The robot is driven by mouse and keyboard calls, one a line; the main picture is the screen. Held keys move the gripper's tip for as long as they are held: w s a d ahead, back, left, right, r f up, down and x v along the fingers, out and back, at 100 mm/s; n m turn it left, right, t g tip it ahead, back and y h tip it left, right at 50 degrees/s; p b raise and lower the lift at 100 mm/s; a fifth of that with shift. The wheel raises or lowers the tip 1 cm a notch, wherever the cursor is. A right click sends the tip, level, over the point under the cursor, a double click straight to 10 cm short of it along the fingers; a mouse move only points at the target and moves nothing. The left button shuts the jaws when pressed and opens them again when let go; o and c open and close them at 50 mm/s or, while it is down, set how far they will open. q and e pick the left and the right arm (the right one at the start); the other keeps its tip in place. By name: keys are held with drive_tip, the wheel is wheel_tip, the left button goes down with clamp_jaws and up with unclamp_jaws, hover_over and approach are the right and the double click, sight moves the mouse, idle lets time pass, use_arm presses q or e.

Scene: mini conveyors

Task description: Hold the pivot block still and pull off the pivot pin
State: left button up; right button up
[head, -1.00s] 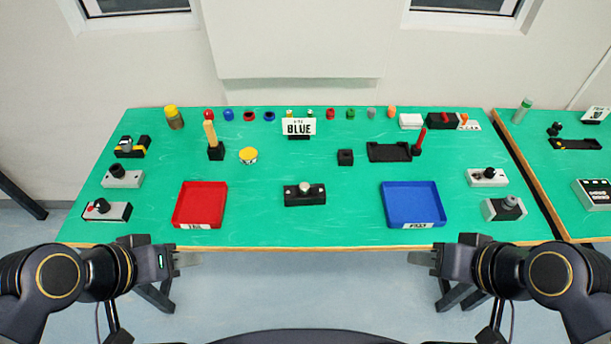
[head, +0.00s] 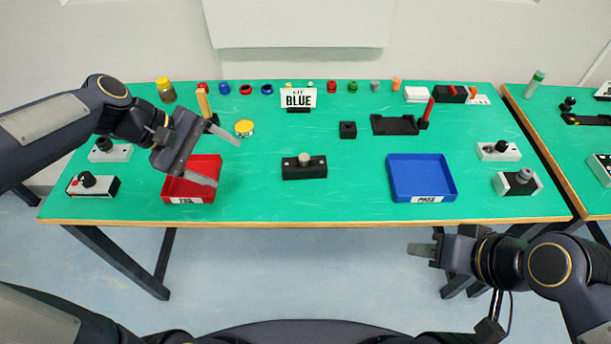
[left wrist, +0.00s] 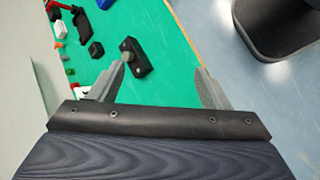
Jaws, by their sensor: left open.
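A black block (head: 316,172) with a grey round pin (head: 305,158) standing up from its middle lies between the red and blue trays; it looks like the pivot block with its pin. In the left wrist view the block (left wrist: 140,68) and pin (left wrist: 127,45) show just beyond one fingertip. My left gripper (head: 228,164) is open and empty, above the red tray, to the left of the block and apart from it. My right gripper (head: 412,249) is off the table's front edge, low and right of the block; its finger gap cannot be seen.
A red tray (head: 205,164) lies left and a blue tray (head: 422,160) right. The green tabletop around the middle block is clear.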

use_arm(q)
drive_tip(key=w+d+f+n+g+h+b, duration=0.1)
drive_tip(key=w+d+f+n+h+b, duration=0.25)
drive_tip(key=w+f, duration=0.55)
drive_tip(key=n+h+b, duration=0.3)
drive_tip(key=n+b, duration=0.1)
drive_tip(key=n, duration=0.1)
approach(296, 163)
drive_tip(key=shift+w+d+f+g, duration=0.25)
drive_tip(key=shift+d+f+g, duration=0.15)
drive_tip(key=shift+d+f, duration=0.5)
drive_tip(key=shift+d, duration=0.15)
drive_tip(key=b+x, duration=0.2)
drive_tip(key=x, duration=0.5)
drive_tip(key=shift+d, duration=0.4)
drive_tip(key=shift+d+f, duration=0.2)
drive_tip(key=shift+d, duration=0.4)
drive_tip(key=c, duration=0.8)
drive_tip(key=shift+o, duration=0.2)
drive_tip(key=shift+s+f+b, duration=0.1)
drive_tip(key=shift+f+b, duration=0.15)
drive_tip(key=shift+b, duration=0.05)
